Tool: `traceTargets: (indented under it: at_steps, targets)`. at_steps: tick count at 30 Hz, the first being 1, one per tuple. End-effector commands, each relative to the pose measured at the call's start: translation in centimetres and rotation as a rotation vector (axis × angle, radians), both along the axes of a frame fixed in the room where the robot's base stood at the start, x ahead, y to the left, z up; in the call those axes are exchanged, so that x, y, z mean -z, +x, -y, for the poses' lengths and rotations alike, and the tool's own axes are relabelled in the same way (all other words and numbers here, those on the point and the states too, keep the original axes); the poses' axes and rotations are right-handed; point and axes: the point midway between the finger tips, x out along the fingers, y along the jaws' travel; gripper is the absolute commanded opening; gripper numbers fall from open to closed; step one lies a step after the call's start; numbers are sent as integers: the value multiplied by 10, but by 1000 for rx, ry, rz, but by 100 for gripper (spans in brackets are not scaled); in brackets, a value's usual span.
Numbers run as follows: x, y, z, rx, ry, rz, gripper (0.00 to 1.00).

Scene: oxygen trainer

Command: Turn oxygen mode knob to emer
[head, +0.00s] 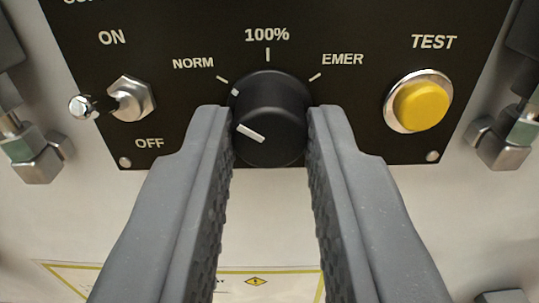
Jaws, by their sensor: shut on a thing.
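The black oxygen mode knob (277,108) is on the black panel in the head view, below the labels NORM, 100% and EMER. Its white marks are on its left side, and the one on its rim lies close to the NORM tick. The EMER label (342,59) is to the knob's upper right. My gripper (270,122) is shut on the knob, with one grey finger on its left side and one on its right. The fingers hide parts of the knob's lower sides.
A toggle switch (131,99) marked ON and OFF is to the left of the knob. A yellow TEST button (421,105) is to the right. Metal fittings (37,160) stand at both sides of the panel. A yellow-edged label (80,271) is below.

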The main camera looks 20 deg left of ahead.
Motion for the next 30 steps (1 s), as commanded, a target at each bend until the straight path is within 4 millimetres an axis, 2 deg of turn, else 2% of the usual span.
traceTargets:
  at_steps: [11, 30]
  targets:
    - [2, 0, -2, -2, 226, -65, 0]
    - [3, 0, -2, -1, 811, -238, 0]
